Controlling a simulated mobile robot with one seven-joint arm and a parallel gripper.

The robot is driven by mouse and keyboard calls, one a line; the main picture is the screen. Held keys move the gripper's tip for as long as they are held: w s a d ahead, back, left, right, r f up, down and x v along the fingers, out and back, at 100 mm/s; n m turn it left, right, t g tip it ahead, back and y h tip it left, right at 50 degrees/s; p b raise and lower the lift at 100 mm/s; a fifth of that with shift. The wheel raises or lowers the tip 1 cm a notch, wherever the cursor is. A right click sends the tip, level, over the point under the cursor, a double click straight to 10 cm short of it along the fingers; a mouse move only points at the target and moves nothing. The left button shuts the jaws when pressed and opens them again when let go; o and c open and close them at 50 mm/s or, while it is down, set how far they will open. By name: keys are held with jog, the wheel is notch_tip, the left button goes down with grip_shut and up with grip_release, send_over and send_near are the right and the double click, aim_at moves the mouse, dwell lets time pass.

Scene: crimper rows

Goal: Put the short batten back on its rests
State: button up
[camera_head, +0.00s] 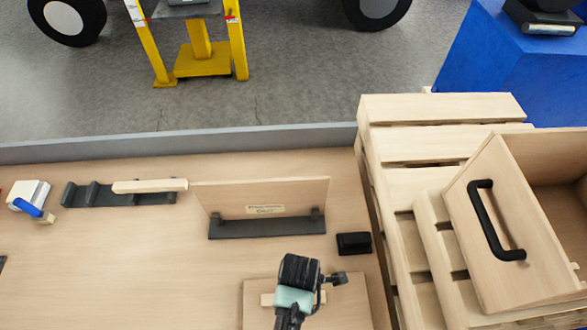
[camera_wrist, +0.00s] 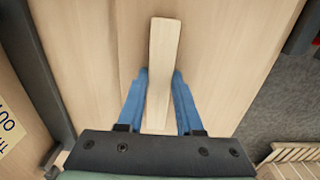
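A pale short batten (camera_wrist: 164,60) lies lengthwise between the two blue fingers of my gripper (camera_wrist: 160,78) in the wrist view. The fingers sit close against both its sides, and one end reaches out beyond the fingertips. In the head view my gripper (camera_head: 295,300) is at the lower middle, and the batten (camera_head: 266,299) sticks out to its left, over a wooden panel. The gripper hides its middle. Dark rests (camera_head: 88,194) stand at the left of the bench. Another pale batten (camera_head: 150,186) lies across their right part.
A leaning panel (camera_head: 290,190) in a dark base (camera_head: 268,227) stands behind my gripper. A small black block (camera_head: 354,243) is right of it. Pallets (camera_head: 400,150) and a handled wooden box (camera_head: 540,240) fill the right. A blue-handled item (camera_head: 30,208) is far left.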

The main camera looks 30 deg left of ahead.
grip_shut()
